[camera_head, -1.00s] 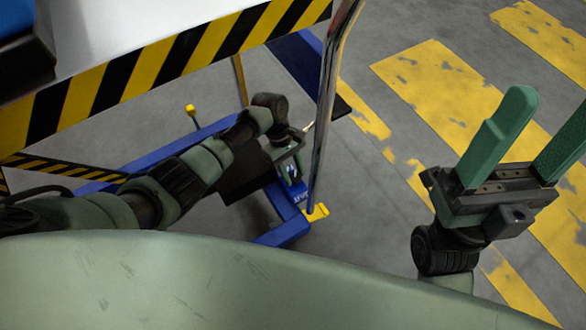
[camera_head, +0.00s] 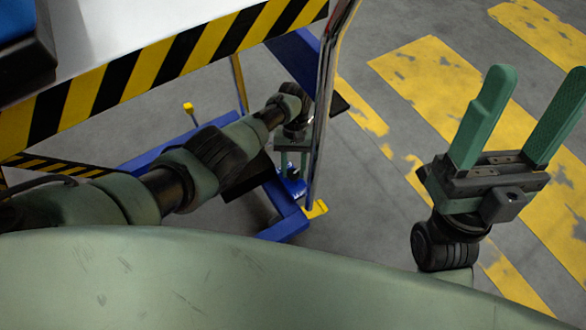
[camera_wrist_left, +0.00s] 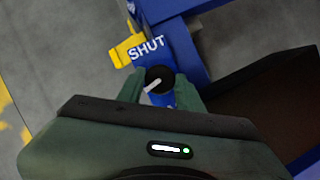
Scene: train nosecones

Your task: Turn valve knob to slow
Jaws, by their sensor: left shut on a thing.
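The valve knob (camera_wrist_left: 160,78) is a round black knob with a white pointer, on a blue panel (camera_wrist_left: 148,50) marked "SHUT" in the left wrist view. The pointer slants toward the lower left of that view. My left gripper (camera_wrist_left: 159,83) is shut on the knob, with a green finger at each side. In the head view my left gripper (camera_head: 290,163) is low beside the metal post, and the knob is hidden there. Lettering below the knob is mostly covered by my gripper. My right gripper (camera_head: 520,118) is open and empty at the right, fingers pointing up.
A shiny metal post (camera_head: 323,110) stands just right of my left gripper. A black-and-yellow striped edge (camera_head: 150,68) runs above my left arm. A blue frame with a yellow foot (camera_head: 316,209) stands on the grey floor. Floor around my right gripper is clear.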

